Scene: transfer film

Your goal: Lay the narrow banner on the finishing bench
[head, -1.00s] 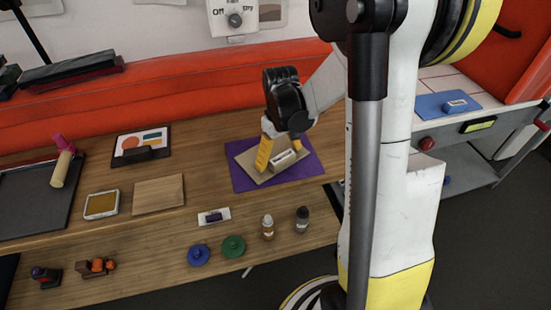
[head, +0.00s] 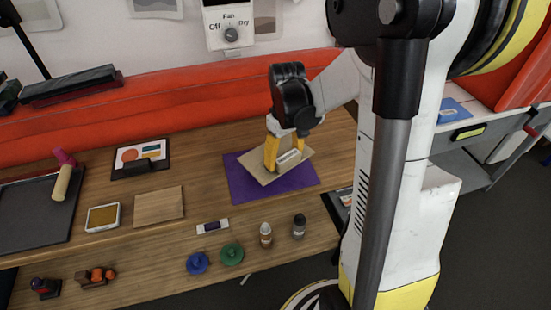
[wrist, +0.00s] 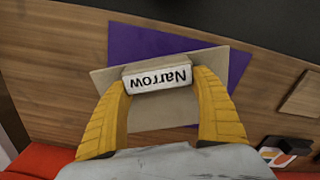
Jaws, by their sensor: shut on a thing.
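The board is turned at an angle over a purple sheet (head: 290,189) on the wooden bench (head: 130,225). It seems slightly raised from the sheet, but the gap is hard to judge. The fingers hide part of the block. No label in view names a finishing bench.
Left of the purple sheet are a square wooden board (head: 158,206), a framed pad (head: 102,217) and a dark picture board (head: 140,157). Bottles (head: 265,234) and round lids (head: 231,254) stand in front. A grey bench with a blue mat (head: 453,111) is at right, partly behind my arm.

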